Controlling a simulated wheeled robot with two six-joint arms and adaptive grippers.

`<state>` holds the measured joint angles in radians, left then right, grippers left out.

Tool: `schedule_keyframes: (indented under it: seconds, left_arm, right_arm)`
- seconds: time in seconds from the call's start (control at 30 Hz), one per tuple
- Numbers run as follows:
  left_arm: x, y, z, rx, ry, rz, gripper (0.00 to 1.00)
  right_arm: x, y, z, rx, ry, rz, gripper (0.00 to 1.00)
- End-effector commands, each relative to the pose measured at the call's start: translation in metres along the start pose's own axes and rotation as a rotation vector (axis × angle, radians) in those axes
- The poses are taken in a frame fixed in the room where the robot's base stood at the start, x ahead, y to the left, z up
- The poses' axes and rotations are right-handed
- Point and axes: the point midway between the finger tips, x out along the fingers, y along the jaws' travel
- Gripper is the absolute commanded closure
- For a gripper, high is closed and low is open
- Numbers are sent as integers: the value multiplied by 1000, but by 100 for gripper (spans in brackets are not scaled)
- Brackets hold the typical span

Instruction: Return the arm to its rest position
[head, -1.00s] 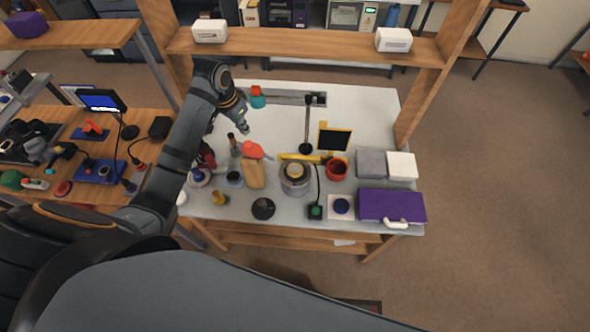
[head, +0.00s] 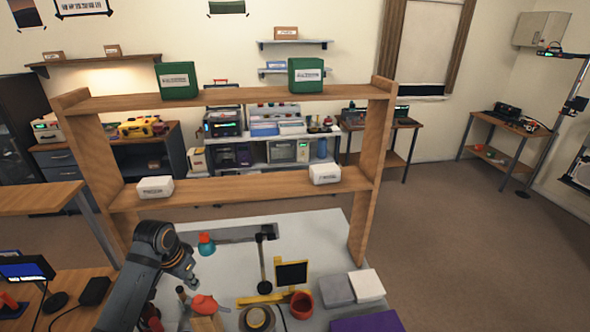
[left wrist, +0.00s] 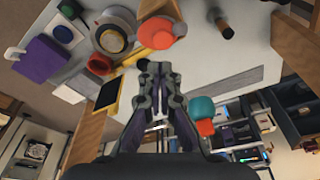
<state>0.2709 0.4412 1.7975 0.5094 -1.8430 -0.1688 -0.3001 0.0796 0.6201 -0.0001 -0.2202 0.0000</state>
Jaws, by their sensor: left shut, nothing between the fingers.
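My left arm comes in from the lower left of the head view. Its gripper (head: 192,281) is above the left part of the white workbench (head: 325,233), just in front of a teal bottle with a red cap (head: 206,244). In the left wrist view the fingers of my left gripper (left wrist: 154,68) are shut with nothing held. Beyond their tips is an orange-red-topped item (left wrist: 160,32); the teal bottle (left wrist: 203,108) is to their right. My right gripper is in neither view.
A wooden shelf frame (head: 250,184) with white boxes (head: 156,187) stands over the bench's back. A small black screen (head: 291,273), red cup (head: 301,304), grey block (head: 337,289), white block (head: 367,285) and purple case (head: 367,322) occupy the bench's right side.

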Motion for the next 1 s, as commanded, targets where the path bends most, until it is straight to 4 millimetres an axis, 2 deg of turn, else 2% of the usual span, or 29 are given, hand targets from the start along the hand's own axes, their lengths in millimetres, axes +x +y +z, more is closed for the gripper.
schedule_keyframes:
  seconds: [0.1, 0.2, 0.27, 0.5, 0.77, 0.8, 1.0]
  left_arm:
    - [27, 35, 33, -4, -1, -15, 100]
    - [41, 65, 66, -23, 17, -40, 100]
    - [44, 78, 83, -38, 30, -53, 100]
    - [39, 112, 134, -109, 69, -95, 100]
    - [16, 129, 178, -195, 99, -145, 100]
    - [36, 126, 178, -195, 94, -146, 100]
    - [104, 118, 183, -199, 72, -143, 100]
  right_arm:
    - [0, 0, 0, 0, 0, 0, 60]
    - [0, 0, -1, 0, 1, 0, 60]
    - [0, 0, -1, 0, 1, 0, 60]
    - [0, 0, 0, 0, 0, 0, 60]
    - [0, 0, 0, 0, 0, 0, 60]
    - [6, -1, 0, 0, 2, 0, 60]
    - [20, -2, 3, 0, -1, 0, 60]
